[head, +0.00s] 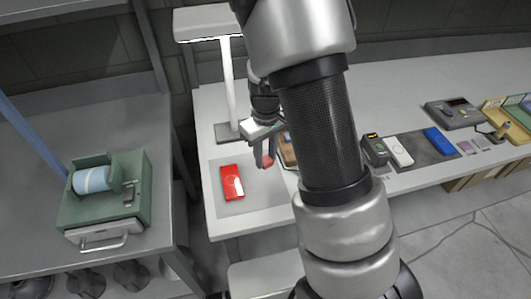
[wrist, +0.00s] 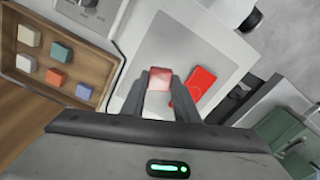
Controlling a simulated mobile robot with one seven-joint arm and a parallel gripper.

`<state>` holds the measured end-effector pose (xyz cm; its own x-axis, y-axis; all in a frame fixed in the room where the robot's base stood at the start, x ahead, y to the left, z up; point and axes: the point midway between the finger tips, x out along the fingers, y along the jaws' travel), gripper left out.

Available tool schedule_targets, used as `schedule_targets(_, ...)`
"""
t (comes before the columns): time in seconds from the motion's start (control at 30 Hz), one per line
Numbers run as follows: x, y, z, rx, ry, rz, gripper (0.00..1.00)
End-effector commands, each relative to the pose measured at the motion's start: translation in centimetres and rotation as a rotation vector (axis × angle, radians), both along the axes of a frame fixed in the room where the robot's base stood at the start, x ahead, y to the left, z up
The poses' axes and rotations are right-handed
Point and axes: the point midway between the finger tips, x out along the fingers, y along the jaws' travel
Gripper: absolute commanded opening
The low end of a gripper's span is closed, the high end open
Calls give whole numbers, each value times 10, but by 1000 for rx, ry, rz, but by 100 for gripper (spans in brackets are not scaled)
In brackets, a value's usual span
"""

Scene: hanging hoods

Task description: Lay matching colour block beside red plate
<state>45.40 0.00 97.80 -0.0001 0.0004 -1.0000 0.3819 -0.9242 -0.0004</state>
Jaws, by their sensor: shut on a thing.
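The red plate (head: 229,172), with a white round mark, lies flat on a light grey mat (head: 262,202). It also shows in the wrist view (wrist: 204,80), right of my fingers and partly behind one of them. My gripper (head: 264,155) is shut on a red block (head: 267,163). In the wrist view the red block (wrist: 160,75) sits between the two fingertips, over the pale mat (wrist: 187,42). The block is to the right of the red plate in the head view. It appears to be held above the mat; the exact gap cannot be told.
A wooden tray (wrist: 50,81) holds several blocks: white, teal, beige, orange and blue. A lamp post (head: 228,85) stands behind the mat. White (head: 399,151) and blue (head: 440,141) plates lie farther right. A green device (head: 105,190) is on the left bench.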

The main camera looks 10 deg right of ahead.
Motion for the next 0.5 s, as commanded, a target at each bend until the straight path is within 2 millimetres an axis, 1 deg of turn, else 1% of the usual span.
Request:
schedule_targets(0.03, 0, 0, -13, 0, 1, 0, 5)
schedule_targets(0.1, 0, 0, -23, -1, 1, 0, 5)
schedule_targets(0.4, 0, 0, -65, 0, 0, 0, 5)
schedule_targets(0.5, 0, 0, -73, 0, 0, 1, 5)
